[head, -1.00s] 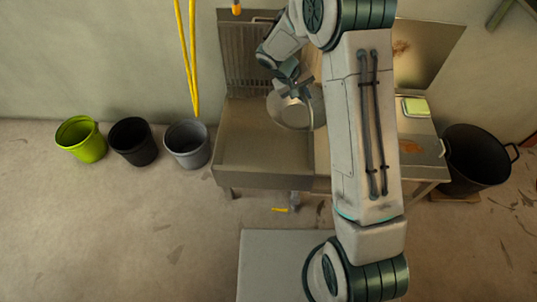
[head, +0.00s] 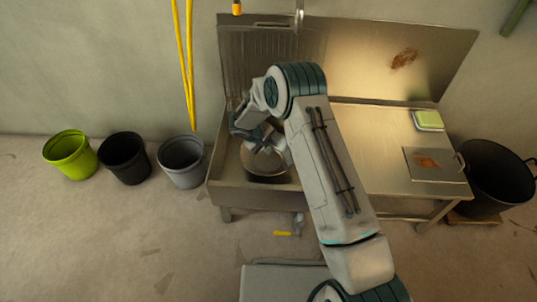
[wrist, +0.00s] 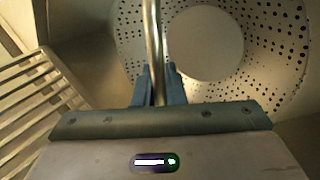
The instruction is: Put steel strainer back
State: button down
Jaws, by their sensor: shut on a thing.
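The steel strainer (head: 266,174) is a round metal bowl, low inside the sink basin (head: 232,192) at the left of the steel sink unit. In the wrist view the strainer (wrist: 262,72) shows a ring of small holes around a plain round middle. My gripper (head: 266,146) is over the strainer, and my arm hides part of the basin. In the wrist view my gripper (wrist: 158,88) is shut on a shiny metal bar that appears to be the strainer's handle. I cannot tell whether the strainer touches the basin floor.
A steel worktop (head: 380,140) right of the basin holds a green sponge in a dish (head: 428,119) and a rust-stained plate (head: 432,164). A tap (head: 299,14) is above the basin. Green (head: 70,154), black (head: 126,156) and grey (head: 182,160) buckets stand left. A large black tub (head: 496,180) stands right.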

aim_at(269, 159)
jog(key=shift+f+b, duration=0.65)
jog(key=shift+f, duration=1.15)
jog(key=shift+f, duration=0.1)
jog(key=shift+f, duration=0.15)
jog(key=c, duration=1.5)
grip_release()
jog(key=shift+r, duration=0.2)
jog(key=shift+r, duration=0.25)
jog(key=p+v, duration=0.4)
jog(key=v, duration=0.7)
jog(key=shift+s+r, duration=0.25)
jog(key=shift+s, duration=0.05)
